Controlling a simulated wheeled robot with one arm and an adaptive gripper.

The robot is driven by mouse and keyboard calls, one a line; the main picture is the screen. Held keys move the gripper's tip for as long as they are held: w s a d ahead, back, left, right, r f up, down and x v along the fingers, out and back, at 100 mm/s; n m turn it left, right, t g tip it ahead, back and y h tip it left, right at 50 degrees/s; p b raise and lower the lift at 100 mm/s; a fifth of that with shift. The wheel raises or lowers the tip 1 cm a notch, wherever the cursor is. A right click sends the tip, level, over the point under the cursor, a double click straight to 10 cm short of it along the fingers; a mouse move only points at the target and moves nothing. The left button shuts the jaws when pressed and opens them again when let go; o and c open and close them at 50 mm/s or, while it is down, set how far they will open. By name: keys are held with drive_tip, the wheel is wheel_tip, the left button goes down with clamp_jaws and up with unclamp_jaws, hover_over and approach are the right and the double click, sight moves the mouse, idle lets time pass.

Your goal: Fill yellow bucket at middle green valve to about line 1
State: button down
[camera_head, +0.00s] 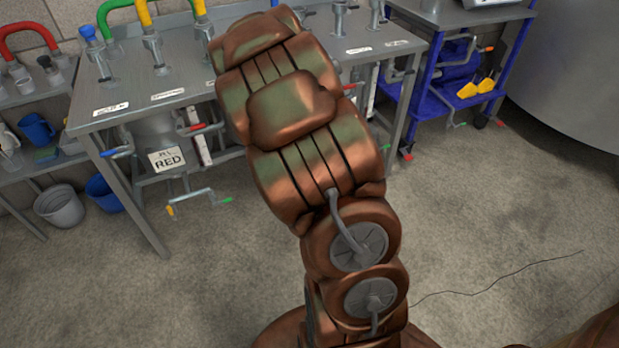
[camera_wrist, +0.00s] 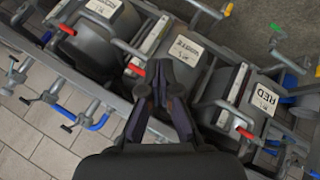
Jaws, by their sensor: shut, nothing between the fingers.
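My gripper (camera_wrist: 158,82) shows in the wrist view, shut and empty, close to a red-tipped lever (camera_wrist: 138,70) over a row of grey labelled containers. Whether it touches the lever I cannot tell. In the head view my arm hides the gripper. In the head view a green-tipped handle (camera_head: 226,200) sits low under the bench. I cannot tell which is the middle green valve. No yellow bucket can be made out.
A grey metal bench (camera_head: 135,90) carries taps and coloured hoses. A grey bucket (camera_head: 60,206) and a blue bucket (camera_head: 104,192) stand at the left. A blue cart (camera_head: 425,95) holds yellow scoop-like items (camera_head: 468,90). The concrete floor in front is open.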

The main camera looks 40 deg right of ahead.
drive_tip(key=w+d+f+n+t+b, duration=0.25)
drive_tip(key=d+f+b, duration=0.3)
drive_tip(key=f, duration=0.55)
drive_tip(key=w+d+f+n+t+b, duration=0.15)
drive_tip(key=w+d+f+b, duration=0.35)
drive_tip(key=f, duration=0.6)
wheel_tip(320, 180, down, 15)
drive_tip(key=s+d+t+b, duration=0.1)
drive_tip(key=s+t+b, duration=0.1)
drive_tip(key=t+b, duration=0.55)
drive_tip(key=w+d+f+b, duration=0.3)
drive_tip(key=w+d+b, duration=0.2)
drive_tip(key=w, duration=0.4)
drive_tip(key=shift+w+d+f+n+g+b, duration=0.2)
drive_tip(key=shift+d+f+n+g+b, duration=0.15)
drive_tip(key=shift+d, duration=0.35)
drive_tip(key=shift+r, duration=0.1)
